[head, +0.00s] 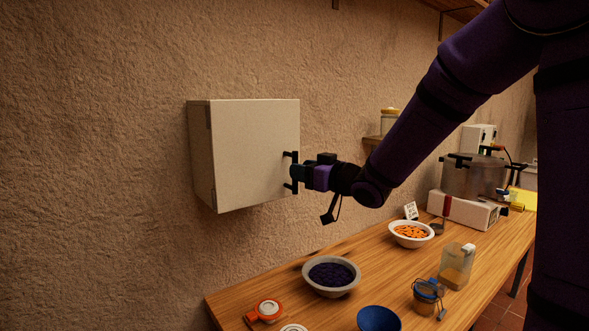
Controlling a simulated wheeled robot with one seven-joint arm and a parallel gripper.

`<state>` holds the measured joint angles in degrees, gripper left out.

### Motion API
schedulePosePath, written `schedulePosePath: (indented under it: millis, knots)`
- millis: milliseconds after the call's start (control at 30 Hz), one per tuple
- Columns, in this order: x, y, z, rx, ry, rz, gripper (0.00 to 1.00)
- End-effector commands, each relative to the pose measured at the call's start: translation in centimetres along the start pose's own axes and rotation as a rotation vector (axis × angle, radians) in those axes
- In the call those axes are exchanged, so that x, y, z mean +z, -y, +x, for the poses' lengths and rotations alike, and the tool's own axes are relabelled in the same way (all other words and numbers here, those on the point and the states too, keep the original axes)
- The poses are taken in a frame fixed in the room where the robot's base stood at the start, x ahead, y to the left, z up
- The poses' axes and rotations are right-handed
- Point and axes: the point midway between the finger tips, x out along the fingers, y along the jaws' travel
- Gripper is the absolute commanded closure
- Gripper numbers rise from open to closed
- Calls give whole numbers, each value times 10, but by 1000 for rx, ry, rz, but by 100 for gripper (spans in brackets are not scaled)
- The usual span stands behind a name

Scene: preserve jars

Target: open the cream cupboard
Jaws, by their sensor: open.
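The cream cupboard (245,150) hangs on the rough wall, left of centre in the head view. Its door looks shut. A black bar handle (294,157) stands upright near the door's right edge. My gripper (296,173) is at the handle, reaching in from the right, with its fingers open. The fingertips overlap the handle in the picture, and I cannot tell whether they touch it or sit around it. The handle's middle is hidden by my gripper.
A wooden counter (390,262) runs below. It holds a bowl of dark berries (332,274), a bowl of orange pieces (411,232), a blue bowl (379,318), a jar (457,266) and a large pot (473,178). The wall left of the cupboard is bare.

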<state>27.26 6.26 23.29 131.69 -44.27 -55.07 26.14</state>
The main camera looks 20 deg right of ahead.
Motion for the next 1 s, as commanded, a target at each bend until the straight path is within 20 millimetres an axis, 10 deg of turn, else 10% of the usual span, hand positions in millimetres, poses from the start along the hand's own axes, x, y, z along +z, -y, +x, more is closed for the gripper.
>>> schedulePosePath:
  millis: [600, 800, 1000]
  knots:
    - [0, 0, 31, 0, 0, 0, 59]
    - [0, 0, 30, 0, 0, 0, 100]
    - [0, 0, 30, 1, 0, 0, 100]
